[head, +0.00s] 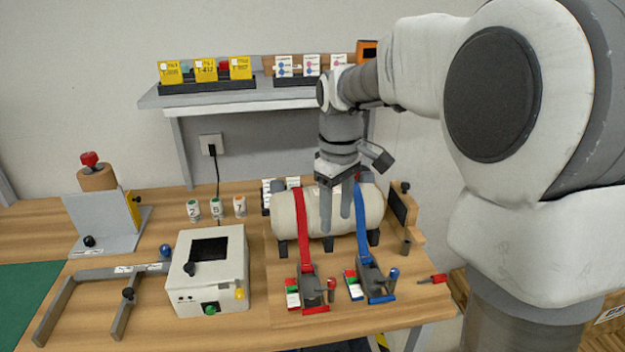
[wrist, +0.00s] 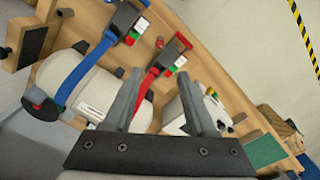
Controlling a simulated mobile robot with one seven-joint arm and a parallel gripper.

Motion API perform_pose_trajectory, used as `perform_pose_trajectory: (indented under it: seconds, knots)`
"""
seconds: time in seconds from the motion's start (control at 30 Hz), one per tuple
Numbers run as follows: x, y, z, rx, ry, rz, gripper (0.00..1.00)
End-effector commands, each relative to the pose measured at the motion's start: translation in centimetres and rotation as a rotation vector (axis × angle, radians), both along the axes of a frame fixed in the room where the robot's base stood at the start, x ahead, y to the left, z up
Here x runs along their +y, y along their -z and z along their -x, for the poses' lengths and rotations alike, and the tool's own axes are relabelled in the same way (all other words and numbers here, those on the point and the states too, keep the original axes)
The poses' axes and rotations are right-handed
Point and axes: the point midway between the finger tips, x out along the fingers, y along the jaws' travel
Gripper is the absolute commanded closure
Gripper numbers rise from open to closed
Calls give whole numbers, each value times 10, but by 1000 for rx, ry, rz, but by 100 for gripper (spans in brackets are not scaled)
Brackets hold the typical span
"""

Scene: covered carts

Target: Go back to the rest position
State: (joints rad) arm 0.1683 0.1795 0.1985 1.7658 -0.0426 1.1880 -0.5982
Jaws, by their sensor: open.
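My gripper (head: 335,210) is open, with its two fingers pointing down just at the front of the white cylinder (head: 283,213). Nothing shows between the fingers. In the wrist view the gripper (wrist: 158,108) is also open and empty. The cylinder lies on dark feet on a wooden board. A red strap (head: 303,235) and a blue strap (head: 362,225) cross it, each running down to a buckle at the front. I cannot tell whether a finger touches the cylinder.
A white box (head: 208,270) with a dark screen stands left of the cylinder. Several small numbered cups (head: 216,208) stand behind it. A grey shelf (head: 205,97) with yellow cards is above the table. A grey frame (head: 90,275) lies at the left. A red-handled tool (head: 433,279) lies at the right.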

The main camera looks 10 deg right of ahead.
Motion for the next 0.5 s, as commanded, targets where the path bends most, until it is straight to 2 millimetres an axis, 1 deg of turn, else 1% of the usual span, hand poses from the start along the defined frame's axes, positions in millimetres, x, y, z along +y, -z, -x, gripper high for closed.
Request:
perform_pose_trajectory:
  seconds: [0.17,0.3,0.5]
  knots:
    - [2,-22,32,-76,88,17,44]
    - [1,-37,68,-157,193,18,44]
    - [0,-47,118,-272,345,-12,44]
